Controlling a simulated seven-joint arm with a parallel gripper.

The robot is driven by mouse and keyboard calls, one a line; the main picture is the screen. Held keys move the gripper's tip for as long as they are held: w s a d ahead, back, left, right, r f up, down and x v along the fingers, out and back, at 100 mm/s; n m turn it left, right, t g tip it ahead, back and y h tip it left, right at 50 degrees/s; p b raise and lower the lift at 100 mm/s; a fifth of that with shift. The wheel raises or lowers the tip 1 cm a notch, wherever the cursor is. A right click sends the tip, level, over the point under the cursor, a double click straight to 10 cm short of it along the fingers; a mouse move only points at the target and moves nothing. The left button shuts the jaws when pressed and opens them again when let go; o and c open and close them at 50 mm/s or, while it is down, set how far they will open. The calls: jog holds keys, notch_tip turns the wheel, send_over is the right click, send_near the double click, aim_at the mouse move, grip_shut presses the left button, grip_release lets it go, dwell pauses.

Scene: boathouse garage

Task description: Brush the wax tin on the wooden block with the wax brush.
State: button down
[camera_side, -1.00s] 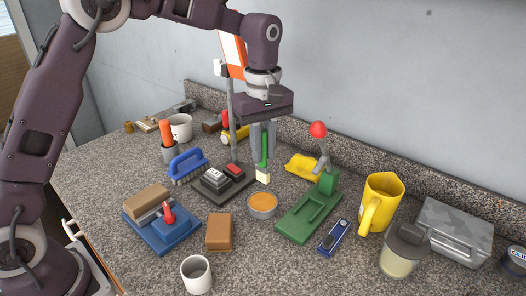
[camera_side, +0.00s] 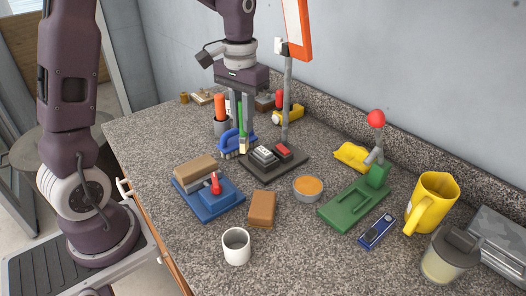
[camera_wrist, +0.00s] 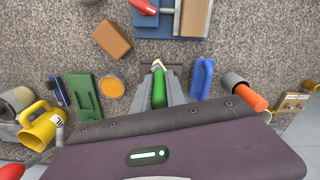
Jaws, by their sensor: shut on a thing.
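My gripper (camera_side: 240,112) is shut on the green handle of the wax brush (camera_side: 243,132), which hangs with pale bristles down, above the counter by the blue scrub brush. In the wrist view the green handle (camera_wrist: 158,92) is between the fingers. The wax tin (camera_side: 307,189), a low round tin with an orange top, stands on the counter, apart from and right of the held brush. It also shows in the wrist view (camera_wrist: 111,87). A brown wooden block (camera_side: 262,208) lies left of the tin, apart from it; nothing is on it.
A black switch box (camera_side: 275,160) with a grey post is between brush and tin. Blue scrub brush (camera_side: 231,143), blue sander-like base (camera_side: 212,204), white mug (camera_side: 236,247), green clamp stand (camera_side: 352,207) and yellow mug (camera_side: 431,203) surround the work. Bare counter lies in front of the tin.

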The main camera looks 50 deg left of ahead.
jog(key=s+a+r+n, duration=0.4)
jog(key=s+a+n, duration=0.2)
jog(key=a+n, duration=0.1)
jog(key=f, duration=0.7)
jog(key=shift+s+d+f, duration=0.15)
jog(key=shift+s+f, duration=0.1)
jog(key=shift+f, duration=0.1)
jog(key=shift+s, duration=4.5)
jog(key=shift+w, duration=4.95)
jog(key=shift+w+r, duration=0.1)
notch_tip(320, 180, up, 8)
